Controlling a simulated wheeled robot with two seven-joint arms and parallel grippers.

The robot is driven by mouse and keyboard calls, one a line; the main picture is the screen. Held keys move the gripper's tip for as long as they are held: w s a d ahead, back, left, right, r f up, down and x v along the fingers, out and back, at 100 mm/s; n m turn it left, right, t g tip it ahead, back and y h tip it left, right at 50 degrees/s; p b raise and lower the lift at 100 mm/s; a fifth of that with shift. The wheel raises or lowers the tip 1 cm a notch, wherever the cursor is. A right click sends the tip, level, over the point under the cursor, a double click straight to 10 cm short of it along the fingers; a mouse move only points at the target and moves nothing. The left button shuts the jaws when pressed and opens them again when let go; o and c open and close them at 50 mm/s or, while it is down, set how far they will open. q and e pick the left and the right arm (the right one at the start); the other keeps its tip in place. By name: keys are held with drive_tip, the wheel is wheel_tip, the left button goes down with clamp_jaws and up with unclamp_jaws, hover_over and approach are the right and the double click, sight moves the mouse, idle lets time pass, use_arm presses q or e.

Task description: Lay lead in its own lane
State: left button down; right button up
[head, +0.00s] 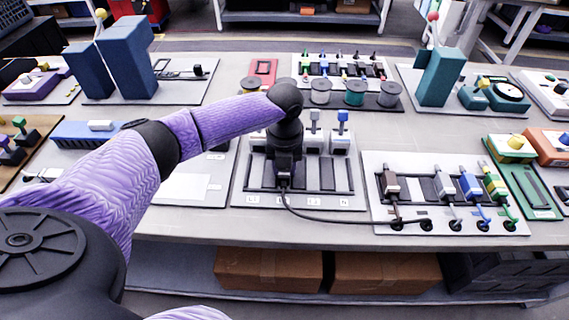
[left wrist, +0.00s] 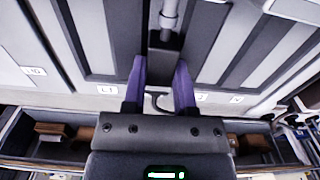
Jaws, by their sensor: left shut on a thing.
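My left gripper (head: 284,178) is over the lane board (head: 240,198), near its front edge. In the left wrist view, its purple fingers (left wrist: 160,88) are shut on the dark lead (left wrist: 164,58), between the L1 and L3 labels, at the second lane. The lead's black cable (head: 340,216) runs from beneath the gripper to a socket on the board at the right. Brown (head: 391,183), grey (head: 444,185), blue (head: 470,186) and green-yellow (head: 494,182) leads are on that right board (head: 375,165). The gripper hides part of the lanes; I cannot tell whether the lead touches the floor.
A green tray (head: 520,175) lies at the right.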

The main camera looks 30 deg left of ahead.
use_arm(q)
drive_tip(key=shift+c, duration=1.6)
unclamp_jaws()
drive_tip(key=shift+r, duration=0.1)
wheel_tip(320, 180, up, 9)
drive_tip(key=p, duration=0.4)
drive_tip(key=shift+r, duration=0.35)
use_arm(e)
drive_tip(key=shift+t, duration=0.3)
drive_tip(key=r, duration=0.1)
drive_tip(key=w+a+r, duration=0.2)
drive_tip(key=shift+a+r, duration=0.1)
drive_tip(key=shift+r, duration=0.25)
